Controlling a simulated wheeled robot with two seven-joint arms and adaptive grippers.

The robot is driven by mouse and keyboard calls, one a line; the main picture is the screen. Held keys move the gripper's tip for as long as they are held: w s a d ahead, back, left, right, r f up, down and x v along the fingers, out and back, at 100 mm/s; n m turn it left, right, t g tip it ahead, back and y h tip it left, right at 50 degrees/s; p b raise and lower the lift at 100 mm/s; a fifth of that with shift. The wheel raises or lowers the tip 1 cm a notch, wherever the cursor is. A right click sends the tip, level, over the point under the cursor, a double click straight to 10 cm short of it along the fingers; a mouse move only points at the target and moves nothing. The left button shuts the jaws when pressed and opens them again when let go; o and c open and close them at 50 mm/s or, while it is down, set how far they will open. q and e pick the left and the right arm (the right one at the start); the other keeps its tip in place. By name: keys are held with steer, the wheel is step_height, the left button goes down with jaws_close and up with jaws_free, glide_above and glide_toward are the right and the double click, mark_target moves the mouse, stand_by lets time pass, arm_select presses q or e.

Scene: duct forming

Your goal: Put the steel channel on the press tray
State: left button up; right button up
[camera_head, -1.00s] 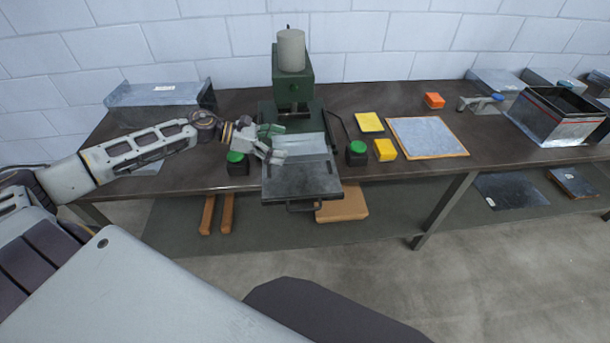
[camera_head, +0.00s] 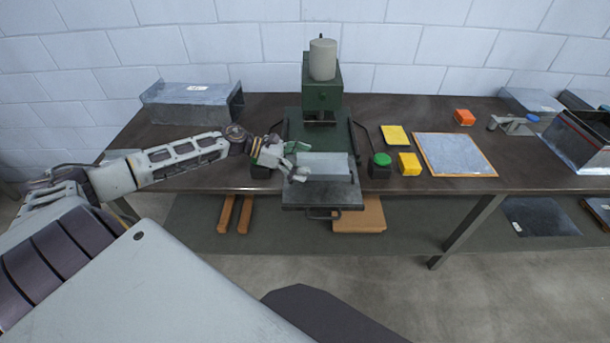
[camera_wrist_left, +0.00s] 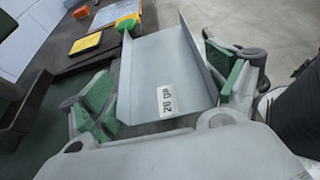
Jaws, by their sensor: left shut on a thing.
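The steel channel (camera_head: 325,166) is a grey folded sheet with two raised sides, lying across the press tray (camera_head: 325,196) in the head view. In the left wrist view the channel (camera_wrist_left: 165,62) bears a white "26 ga" label. My left gripper (camera_head: 299,162) is shut on the channel's left end, its green-padded fingers on either side. I cannot tell whether the channel touches the tray or hangs just above it. The tray sticks out in front of the green press (camera_head: 321,85). My right gripper is not in view.
Another large grey channel (camera_head: 190,103) stands at the back left of the bench. A green-buttoned box (camera_head: 380,168), yellow blocks (camera_head: 409,164) and a wood-edged sheet (camera_head: 453,155) are right of the press. An open metal box (camera_head: 582,142) is far right.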

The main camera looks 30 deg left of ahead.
arm_select(q)
steer(key=shift+f, duration=0.95)
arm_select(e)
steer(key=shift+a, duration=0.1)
arm_select(q)
steer(key=shift+f, duration=1.85)
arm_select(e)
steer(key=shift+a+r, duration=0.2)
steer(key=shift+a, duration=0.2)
arm_select(q)
steer(key=shift+f, duration=0.15)
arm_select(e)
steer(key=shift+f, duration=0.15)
arm_select(q)
steer(key=o, duration=0.8)
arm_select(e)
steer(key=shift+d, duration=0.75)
